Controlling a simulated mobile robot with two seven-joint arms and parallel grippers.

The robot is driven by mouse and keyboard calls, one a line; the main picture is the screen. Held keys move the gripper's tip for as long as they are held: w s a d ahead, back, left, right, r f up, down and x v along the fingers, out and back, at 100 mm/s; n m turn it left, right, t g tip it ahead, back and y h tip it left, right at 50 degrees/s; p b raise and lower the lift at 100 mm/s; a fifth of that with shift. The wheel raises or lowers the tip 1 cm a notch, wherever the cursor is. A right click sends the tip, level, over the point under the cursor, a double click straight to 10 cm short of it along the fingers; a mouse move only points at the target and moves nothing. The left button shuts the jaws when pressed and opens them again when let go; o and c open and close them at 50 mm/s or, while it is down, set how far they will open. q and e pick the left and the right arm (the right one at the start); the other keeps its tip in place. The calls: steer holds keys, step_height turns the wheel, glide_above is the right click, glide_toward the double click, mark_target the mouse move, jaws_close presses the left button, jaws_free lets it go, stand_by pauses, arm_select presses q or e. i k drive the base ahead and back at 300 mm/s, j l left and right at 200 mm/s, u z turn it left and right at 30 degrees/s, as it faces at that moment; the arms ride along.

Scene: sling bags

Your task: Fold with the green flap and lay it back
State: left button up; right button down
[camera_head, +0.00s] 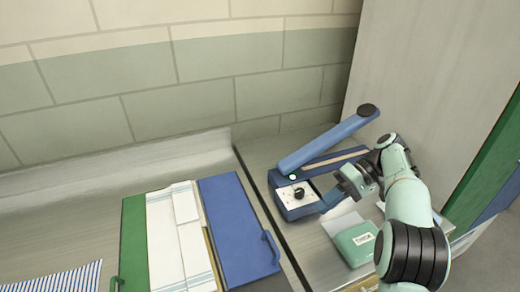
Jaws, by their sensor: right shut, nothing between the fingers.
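A folding board lies flat on the steel counter, with a narrow green flap (134,245) on its left and a wide blue flap (237,230) on its right. Each flap has a handle, the green one at its lower left and the blue one at its right edge. White cloth (182,240) with thin stripes lies folded between the flaps, its lower end cut off by the frame. My right gripper (338,196) is shut and empty, beside the blue sealer, well right of the board. Whether it touches the sealer is unclear. My left gripper is out of view.
A blue sealer (297,205) with a raised arm and a black knob stands right of the board. A green box (357,243) sits in front of it. A blue-striped cloth (60,280) lies at the lower left. Bare counter (60,215) lies left of the board.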

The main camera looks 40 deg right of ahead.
mark_target(134, 274)
steer(key=k, duration=1)
